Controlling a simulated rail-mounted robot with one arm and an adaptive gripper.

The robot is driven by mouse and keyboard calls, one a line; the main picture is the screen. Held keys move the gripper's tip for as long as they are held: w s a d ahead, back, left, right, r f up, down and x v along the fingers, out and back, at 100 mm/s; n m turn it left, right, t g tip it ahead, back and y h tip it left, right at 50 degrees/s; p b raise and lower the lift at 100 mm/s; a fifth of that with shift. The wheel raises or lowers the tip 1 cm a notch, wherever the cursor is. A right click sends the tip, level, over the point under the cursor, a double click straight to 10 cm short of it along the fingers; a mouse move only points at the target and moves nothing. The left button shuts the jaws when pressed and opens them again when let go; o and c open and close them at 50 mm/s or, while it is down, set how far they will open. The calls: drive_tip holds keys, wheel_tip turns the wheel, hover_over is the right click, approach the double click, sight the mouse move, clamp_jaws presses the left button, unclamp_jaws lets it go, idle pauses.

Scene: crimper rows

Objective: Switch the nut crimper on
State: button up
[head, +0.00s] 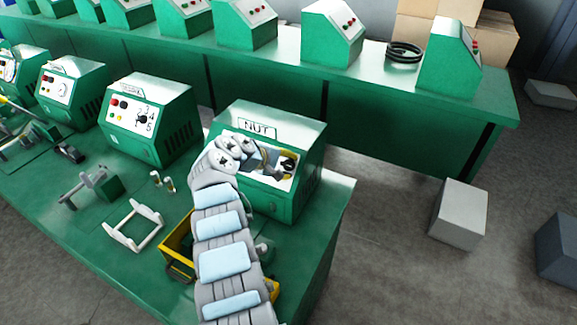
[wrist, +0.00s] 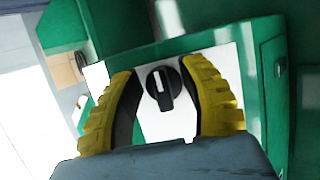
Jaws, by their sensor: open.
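The nut crimper (head: 300,133) is a green box labelled NUT at the right end of the near bench. Its pale front panel carries a black rotary knob (head: 288,162), partly hidden by my arm and gripper in the head view. In the wrist view the knob (wrist: 163,88) has a white mark and stands nearly upright on the white panel (wrist: 180,122). My gripper (head: 274,170) is at the panel, close to the knob. In the wrist view its yellow-padded fingers (wrist: 160,92) are open, one on each side of the knob, with gaps visible on both sides.
Another green crimper (head: 150,115) stands to the left on the same bench. A yellow bin (head: 178,250) and a white frame (head: 133,226) lie on the bench in front. A back bench holds several green machines and a black coil (head: 404,52). A grey box (head: 460,213) stands on the floor at right.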

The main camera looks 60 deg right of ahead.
drive_tip(key=v, duration=1.1)
drive_tip(key=shift+w+a+r, duration=0.2)
drive_tip(key=shift+a, duration=0.1)
drive_tip(key=shift+w, duration=0.1)
